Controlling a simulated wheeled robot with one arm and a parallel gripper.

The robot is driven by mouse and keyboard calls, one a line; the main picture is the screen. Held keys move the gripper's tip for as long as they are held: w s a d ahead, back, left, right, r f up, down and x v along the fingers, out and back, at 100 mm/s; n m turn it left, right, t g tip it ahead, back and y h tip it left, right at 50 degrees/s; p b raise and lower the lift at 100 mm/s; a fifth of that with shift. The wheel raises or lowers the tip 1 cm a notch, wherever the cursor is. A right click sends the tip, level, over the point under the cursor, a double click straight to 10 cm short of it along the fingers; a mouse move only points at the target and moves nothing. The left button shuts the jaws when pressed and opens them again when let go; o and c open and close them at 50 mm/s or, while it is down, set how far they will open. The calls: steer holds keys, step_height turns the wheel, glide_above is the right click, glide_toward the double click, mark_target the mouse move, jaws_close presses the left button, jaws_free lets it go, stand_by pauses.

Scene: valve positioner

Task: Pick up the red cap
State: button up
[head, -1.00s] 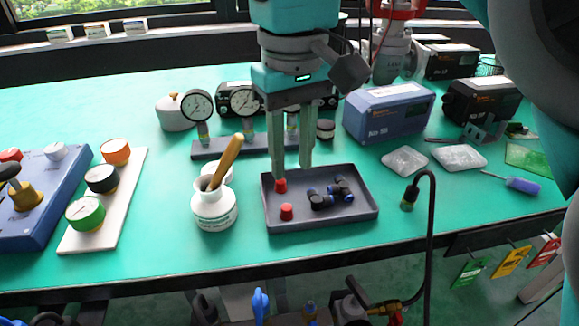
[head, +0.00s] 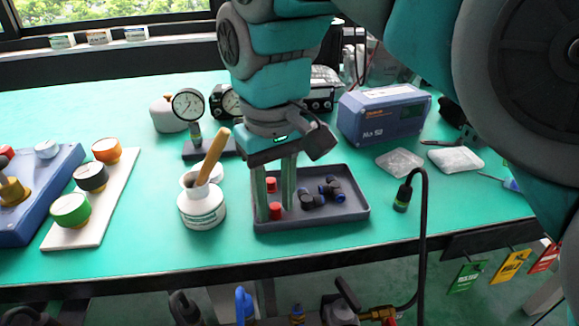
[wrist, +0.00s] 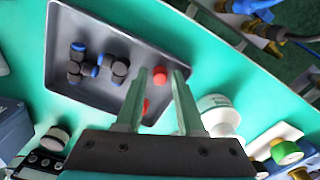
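Two small red caps are in the dark grey tray (head: 345,215). The front red cap (head: 275,211) shows between my gripper's fingers in the head view. In the wrist view this red cap (wrist: 159,75) lies between the fingertips, with a gap to each side. The rear red cap (head: 271,184) stands farther back in the tray; in the wrist view this second cap (wrist: 146,106) is partly hidden behind a finger. My gripper (head: 276,212) is open and points down into the tray, fingers on either side of the front cap. I cannot tell whether the fingertips touch the tray floor.
Black and blue fittings (head: 323,193) lie in the tray right of my gripper. A white bottle (head: 203,207) with a wooden-handled tool stands close to its left. Pressure gauges (head: 188,105) and a blue box (head: 383,113) stand behind. A black hose (head: 419,210) rises at the right.

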steer(key=shift+c, duration=0.2)
jaws_close()
stand_by(0.3)
steer(key=shift+r, duration=0.15)
